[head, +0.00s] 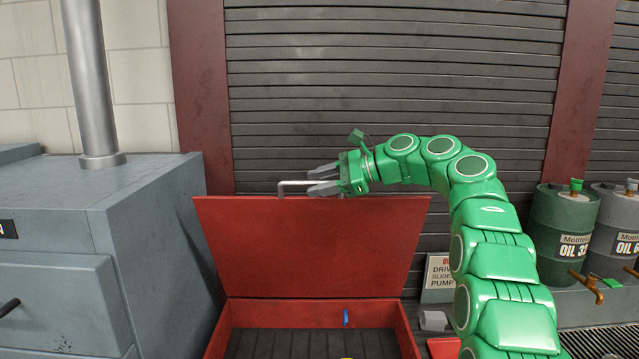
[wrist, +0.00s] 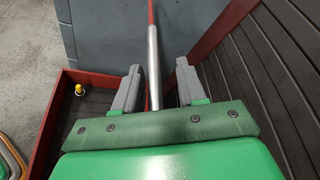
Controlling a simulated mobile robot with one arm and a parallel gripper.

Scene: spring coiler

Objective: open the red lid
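The red lid (head: 310,245) stands raised and leaning back above the open red box (head: 222,335), its inner or front face toward me. A metal bar handle (head: 292,183) sticks up at the lid's top edge, left of its middle. My gripper (head: 320,181) is at that handle, reaching in from the right. In the wrist view, the handle (wrist: 153,65) runs between the two grey fingers of my gripper (wrist: 157,75). A gap shows on each side of it, so the fingers are open around the handle, not clamped. The lid shows there only as a thin red edge (wrist: 150,12).
A grey cabinet (head: 60,260) stands close on the left. A shuttered wall (head: 400,80) is behind the lid. Oil drums (head: 562,220) stand at right. The box has a dark slatted floor, a blue piece (head: 346,316) and a yellow item (wrist: 79,88).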

